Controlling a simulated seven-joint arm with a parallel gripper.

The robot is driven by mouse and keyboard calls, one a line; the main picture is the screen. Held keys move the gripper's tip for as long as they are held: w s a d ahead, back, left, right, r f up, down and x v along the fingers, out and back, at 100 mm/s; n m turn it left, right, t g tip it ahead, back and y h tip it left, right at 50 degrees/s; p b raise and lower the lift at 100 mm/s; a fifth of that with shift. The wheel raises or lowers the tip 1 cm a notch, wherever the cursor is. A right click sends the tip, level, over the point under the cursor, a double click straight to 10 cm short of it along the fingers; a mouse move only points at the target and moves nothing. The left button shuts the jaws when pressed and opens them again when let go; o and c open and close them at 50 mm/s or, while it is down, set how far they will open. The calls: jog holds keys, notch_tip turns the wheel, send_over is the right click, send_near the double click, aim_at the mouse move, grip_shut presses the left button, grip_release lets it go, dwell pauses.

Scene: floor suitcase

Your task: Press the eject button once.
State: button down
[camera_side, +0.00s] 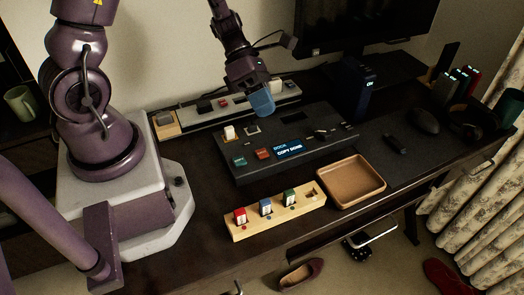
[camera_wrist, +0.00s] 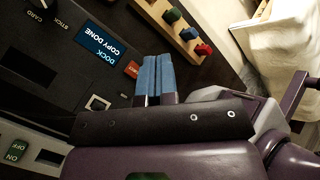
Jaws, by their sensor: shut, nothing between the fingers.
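The black dock (camera_side: 325,127) lies on the desk, with a lit screen (camera_side: 288,150) reading "DOCK COPY DONE". The red eject button (camera_side: 263,154) sits just left of the screen in the side view. In the wrist view the red eject button (camera_wrist: 132,69) is beside the screen (camera_wrist: 103,42), close to my fingertips. My gripper (camera_side: 263,108) has blue fingers and hovers above the back part of the dock, apart from the button. In the wrist view the fingers (camera_wrist: 154,58) are together and empty.
A wooden block (camera_side: 275,222) with red, blue and green sticks stands in front of the dock. An empty wooden tray (camera_side: 350,182) is to its right. A power strip (camera_side: 225,108) lies behind the dock. A white piece (camera_side: 229,131) stands up from the dock's back left.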

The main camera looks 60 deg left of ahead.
aim_at(263, 150)
jog(key=shift+f, duration=0.1)
jog(key=shift+f, duration=4.3)
jog(key=shift+f, duration=0.1)
jog(key=shift+f, duration=0.3)
jog(key=shift+f, duration=0.4)
jog(key=shift+r, duration=0.85)
